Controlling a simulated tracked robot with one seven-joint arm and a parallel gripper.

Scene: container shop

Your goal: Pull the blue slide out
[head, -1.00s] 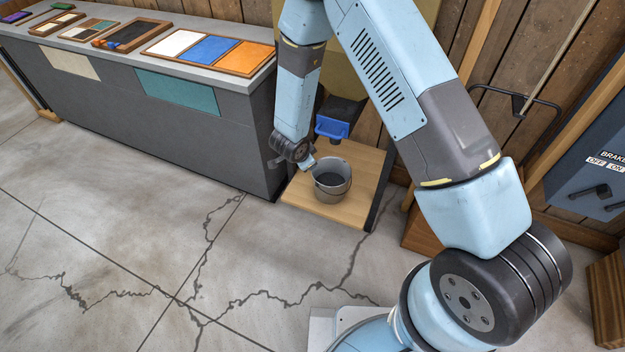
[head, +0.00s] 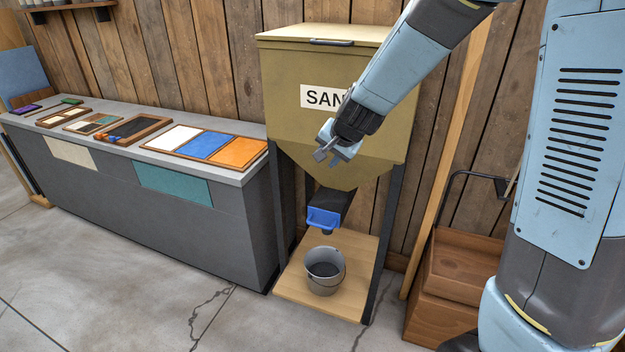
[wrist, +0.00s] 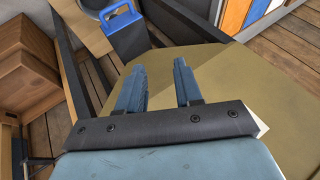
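The blue slide (head: 324,219) is a blue front with a handle at the end of a dark chute under the tan sand hopper (head: 290,95). It also shows at the top of the wrist view (wrist: 125,35). My gripper (head: 328,154) is in front of the hopper's lower face, above the slide and apart from it. In the wrist view its two blue fingers (wrist: 160,85) stand apart with nothing between them. A grey bucket (head: 324,270) with dark inside stands upright on the wooden base board (head: 352,250), below the slide.
A grey counter (head: 222,170) with trays of coloured tiles (head: 208,146) stands at the left. Wooden boxes (head: 450,290) stand right of the hopper. Dark hopper legs (head: 384,245) flank the bucket. The concrete floor in front is clear.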

